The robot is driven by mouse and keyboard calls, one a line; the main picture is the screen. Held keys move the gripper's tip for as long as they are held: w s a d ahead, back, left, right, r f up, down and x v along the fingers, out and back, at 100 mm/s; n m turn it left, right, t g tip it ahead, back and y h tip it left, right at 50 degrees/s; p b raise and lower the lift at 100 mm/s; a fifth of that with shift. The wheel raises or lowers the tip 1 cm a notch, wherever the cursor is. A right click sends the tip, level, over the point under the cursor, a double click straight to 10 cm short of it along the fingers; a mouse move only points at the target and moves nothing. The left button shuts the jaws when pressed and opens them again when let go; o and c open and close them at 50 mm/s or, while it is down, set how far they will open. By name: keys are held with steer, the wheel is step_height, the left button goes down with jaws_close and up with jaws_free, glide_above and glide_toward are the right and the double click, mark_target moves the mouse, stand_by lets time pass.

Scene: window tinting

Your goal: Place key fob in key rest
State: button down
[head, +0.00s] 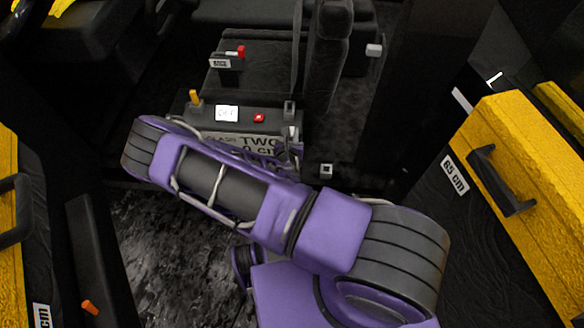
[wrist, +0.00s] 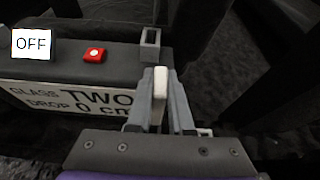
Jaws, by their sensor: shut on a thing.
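My gripper (wrist: 168,90) is shut on a small pale block, which I take to be the key fob (wrist: 160,82). The fob stands upright between the fingertips in the wrist view. Just beyond it, a grey open-topped bracket that looks like the key rest (wrist: 150,40) stands on the right end of the dark console. The fob appears just below and slightly right of the bracket in the picture; I cannot tell the gap between them.
The console (head: 181,107) carries a red button (wrist: 95,54), a screen reading OFF (wrist: 32,43) and an orange lever (head: 195,98). A label plate (wrist: 65,99) is on its front. A small pale fitting (head: 326,170) sits right of it. Yellow door panels (head: 530,170) flank both sides.

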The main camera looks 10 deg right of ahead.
step_height(320, 180, down, 16)
steer(key=b, duration=0.2)
steer(key=shift+f+b, duration=0.1)
steer(key=shift+b, duration=0.3)
steer(key=shift+f, duration=0.1)
steer(key=c, duration=0.8)
jaws_free()
